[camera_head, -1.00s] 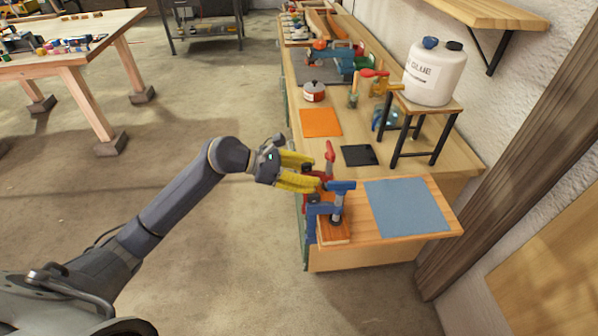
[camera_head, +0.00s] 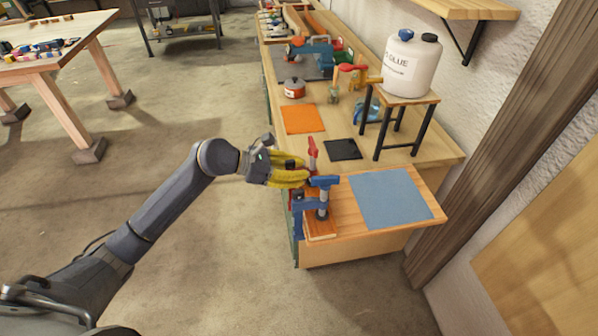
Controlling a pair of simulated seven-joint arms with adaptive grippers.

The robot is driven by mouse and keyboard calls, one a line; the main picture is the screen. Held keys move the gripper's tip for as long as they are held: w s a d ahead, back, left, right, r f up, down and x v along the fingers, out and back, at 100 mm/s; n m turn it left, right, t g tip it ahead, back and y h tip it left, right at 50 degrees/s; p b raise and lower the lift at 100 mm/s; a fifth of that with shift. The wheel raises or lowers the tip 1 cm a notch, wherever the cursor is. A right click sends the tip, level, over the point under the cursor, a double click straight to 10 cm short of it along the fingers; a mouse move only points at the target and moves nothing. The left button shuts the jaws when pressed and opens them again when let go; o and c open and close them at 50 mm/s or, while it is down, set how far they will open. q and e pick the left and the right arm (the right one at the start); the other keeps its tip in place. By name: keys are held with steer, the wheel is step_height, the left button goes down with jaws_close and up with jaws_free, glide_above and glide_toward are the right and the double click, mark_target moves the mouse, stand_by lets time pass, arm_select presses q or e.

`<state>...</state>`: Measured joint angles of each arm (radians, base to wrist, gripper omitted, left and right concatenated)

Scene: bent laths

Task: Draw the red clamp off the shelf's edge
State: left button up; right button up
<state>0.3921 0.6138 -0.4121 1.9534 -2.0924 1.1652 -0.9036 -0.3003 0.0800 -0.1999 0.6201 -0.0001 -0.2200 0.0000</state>
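The red clamp (camera_head: 313,148) stands upright at the left edge of the wooden shelf board (camera_head: 400,226). Its red handle shows, but its lower part is mostly hidden behind my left gripper's fingers and the blue clamp. My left gripper (camera_head: 308,170), with yellow fingers, reaches in from the left and is right at the red clamp. Whether the fingers press on it is hidden. The blue clamp (camera_head: 323,182) sits just in front, on the board's near left corner over a darker wood strip (camera_head: 321,232). My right gripper is out of view.
A blue sheet (camera_head: 390,198) lies on the board. Behind it are a black pad (camera_head: 343,149), an orange sheet (camera_head: 302,119) and a small stand (camera_head: 406,97) carrying a white glue jug (camera_head: 411,65). Open floor (camera_head: 200,255) lies left of the bench.

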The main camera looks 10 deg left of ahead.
arm_select(q)
jaws_close()
steer(key=s+a, duration=0.4)
steer(key=a, duration=0.5)
steer(key=shift+r, duration=0.15)
stand_by(1.5)
steer(key=shift+s, duration=0.1)
steer(key=shift+s+a+r, duration=0.3)
steer(key=shift+a+r, duration=0.3)
steer(key=shift+r, duration=0.05)
steer(key=shift+s+a+r, duration=0.25)
steer(key=shift+a+r, duration=0.4)
steer(key=shift+r, duration=0.05)
steer(key=shift+s+a+r, duration=0.3)
steer(key=shift+a+r, duration=0.3)
steer(key=shift+r, duration=0.05)
